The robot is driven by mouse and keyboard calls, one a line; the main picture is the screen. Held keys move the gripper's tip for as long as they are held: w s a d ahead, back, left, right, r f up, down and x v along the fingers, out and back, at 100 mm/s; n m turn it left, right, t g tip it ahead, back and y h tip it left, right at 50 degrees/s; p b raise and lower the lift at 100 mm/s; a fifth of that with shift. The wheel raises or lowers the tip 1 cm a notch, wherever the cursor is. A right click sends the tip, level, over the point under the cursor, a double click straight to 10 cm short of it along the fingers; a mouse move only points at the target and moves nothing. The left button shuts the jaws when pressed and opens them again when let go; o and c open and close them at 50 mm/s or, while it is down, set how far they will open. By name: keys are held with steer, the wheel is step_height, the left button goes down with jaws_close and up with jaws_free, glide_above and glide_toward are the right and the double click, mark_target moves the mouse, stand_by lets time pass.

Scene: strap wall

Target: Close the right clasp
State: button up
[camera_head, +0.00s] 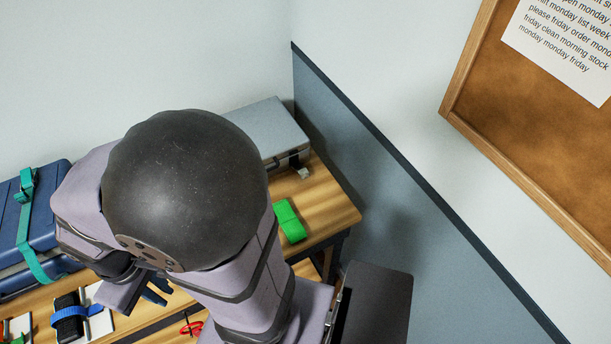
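A blue case (10,215) with a teal strap (33,260) stands at the left edge; a small dark buckle (25,189) shows on the strap. A grey case (265,130) lies at the back of the bench, with a small pale fitting (303,172) by its front right corner. I cannot tell which fitting is the right clasp, or whether it is open; my arm covers the space between the two cases. My gripper (150,293) is partly hidden below my arm, low in the picture. Its fingers are too hidden to show their opening or anything held.
A wooden bench (335,210) runs along the wall. A green block (290,221) lies near its right end. A dark block with a blue strap (69,318) lies on a white plate at lower left. A red-handled tool (191,328) is below. A corkboard (560,150) hangs right.

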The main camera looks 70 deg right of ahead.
steer(key=shift+d+m, duration=0.4)
steer(key=shift+d, duration=0.25)
jaws_close()
steer(key=s+d+f+m+t+y, duration=0.1)
steer(key=s+d+f+m, duration=0.1)
steer(key=s+d+m, duration=0.9)
steer(key=s+d+f+m+t, duration=0.1)
steer(key=s+d+f+m, duration=0.2)
steer(key=s+d+m, duration=0.8)
steer(key=d+r+m+t+h, duration=0.1)
steer(key=d+r+m+h, duration=0.2)
steer(key=d+m, duration=1.2)
steer(key=shift+w+d+m+h, duration=0.3)
steer(key=shift+m+h, duration=0.4)
steer(key=shift+m, duration=2.9)
steer(key=shift+a+r, duration=0.1)
